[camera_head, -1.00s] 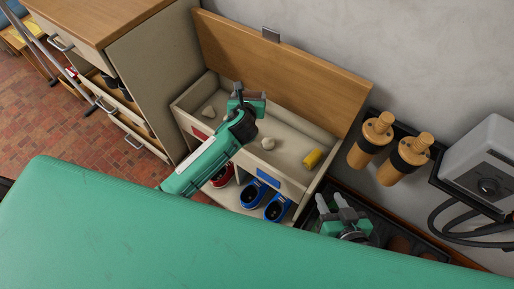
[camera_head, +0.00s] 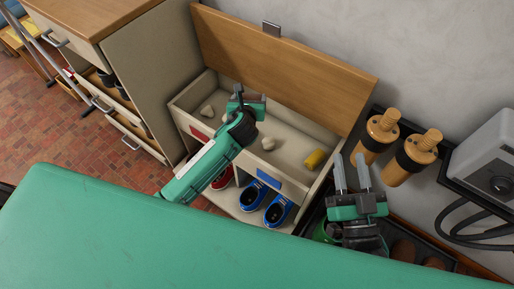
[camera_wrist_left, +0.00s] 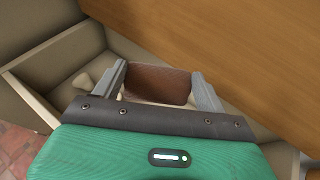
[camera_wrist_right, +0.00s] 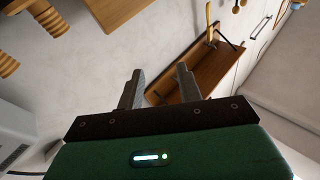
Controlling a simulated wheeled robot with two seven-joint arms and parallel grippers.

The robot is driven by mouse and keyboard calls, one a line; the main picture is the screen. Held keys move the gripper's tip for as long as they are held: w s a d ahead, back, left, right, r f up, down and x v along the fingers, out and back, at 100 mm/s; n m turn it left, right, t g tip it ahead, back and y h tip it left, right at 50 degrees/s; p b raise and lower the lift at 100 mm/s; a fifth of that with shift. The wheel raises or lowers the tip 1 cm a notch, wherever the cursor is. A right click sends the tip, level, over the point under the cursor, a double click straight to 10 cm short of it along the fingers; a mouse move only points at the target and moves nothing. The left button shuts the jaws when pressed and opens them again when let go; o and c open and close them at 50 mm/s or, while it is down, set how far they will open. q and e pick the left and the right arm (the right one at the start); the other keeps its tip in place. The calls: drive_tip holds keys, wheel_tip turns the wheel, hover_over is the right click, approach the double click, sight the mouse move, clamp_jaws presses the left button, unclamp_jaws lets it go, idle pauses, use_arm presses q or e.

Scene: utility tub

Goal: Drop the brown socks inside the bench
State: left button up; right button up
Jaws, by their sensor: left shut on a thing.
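The bench (camera_head: 181,113) stands against the wall with its wooden lid (camera_head: 285,60) raised and its compartment open. My left gripper (camera_head: 240,95) is over the back left part of the compartment. In the left wrist view its fingers are shut on the brown socks (camera_wrist_left: 158,84), a brown folded piece held above the compartment. The socks are hidden in the head view. My right gripper (camera_head: 354,170) is to the right of the bench, fingers pointing up, apart and empty; the right wrist view also shows nothing between its fingers (camera_wrist_right: 160,80).
Two pale lumps (camera_head: 267,143) and a yellow roll (camera_head: 315,158) lie in the compartment. Blue shoes (camera_head: 278,211) and a red shoe (camera_head: 222,178) sit on the shelf below. Wooden pegs (camera_head: 381,131) project at the right. A green padded surface (camera_head: 120,230) fills the foreground.

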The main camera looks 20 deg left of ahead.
use_arm(q)
drive_tip(key=shift+f+b, duration=0.3)
drive_tip(key=shift+b, duration=0.1)
use_arm(e)
drive_tip(key=shift+d+r+t+y, duration=0.1)
drive_tip(key=shift+d+r+t, duration=0.1)
drive_tip(key=shift+r+t, duration=0.4)
drive_tip(key=shift+d+r+t+y, duration=0.1)
drive_tip(key=shift+d+r+t, duration=0.2)
drive_tip(key=shift+r, duration=0.55)
drive_tip(key=shift+d+r+t+y, duration=0.15)
drive_tip(key=shift+r+t, duration=0.35)
drive_tip(key=shift+r, duration=0.25)
use_arm(q)
drive_tip(key=o, duration=1.1)
drive_tip(key=shift+c, duration=0.2)
drive_tip(key=shift+s, duration=0.1)
